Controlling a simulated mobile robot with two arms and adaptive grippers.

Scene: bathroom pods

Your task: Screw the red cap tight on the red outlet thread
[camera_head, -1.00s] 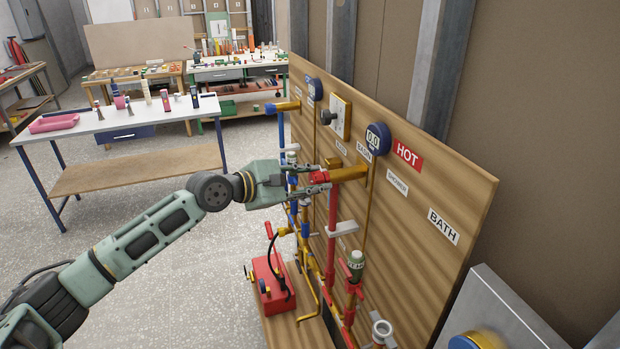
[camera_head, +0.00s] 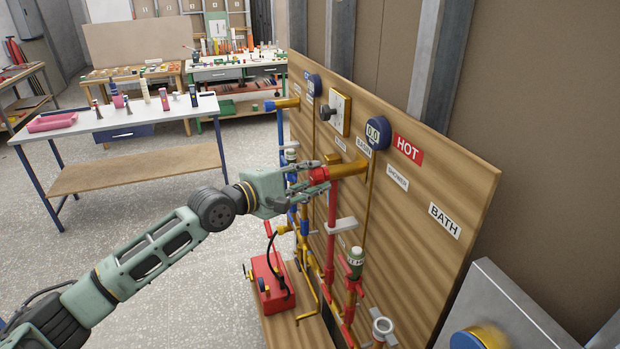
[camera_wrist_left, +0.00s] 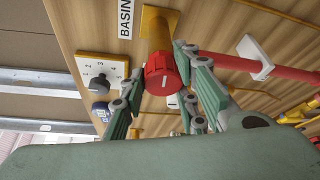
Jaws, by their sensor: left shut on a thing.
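The red cap (camera_head: 318,175) sits at the end of the brass outlet pipe (camera_head: 346,170) that sticks out from the wooden board. In the left wrist view the round face of the cap (camera_wrist_left: 163,78) shows a white mark. The cap lines up with the brass pipe (camera_wrist_left: 158,28) behind it. The red outlet thread is hidden, so how tightly the cap sits cannot be seen. My left gripper (camera_head: 314,176) is shut on the cap, with its fingers (camera_wrist_left: 163,82) on opposite sides of it. My right gripper is not in view.
A red vertical pipe (camera_head: 331,225) runs down just below the outlet. The wooden board (camera_head: 440,190) carries gauges, labels and a dial (camera_wrist_left: 101,70) close to the fingers. A red pump box (camera_head: 270,285) stands below. A white-topped table (camera_head: 120,120) stands left, with open floor before it.

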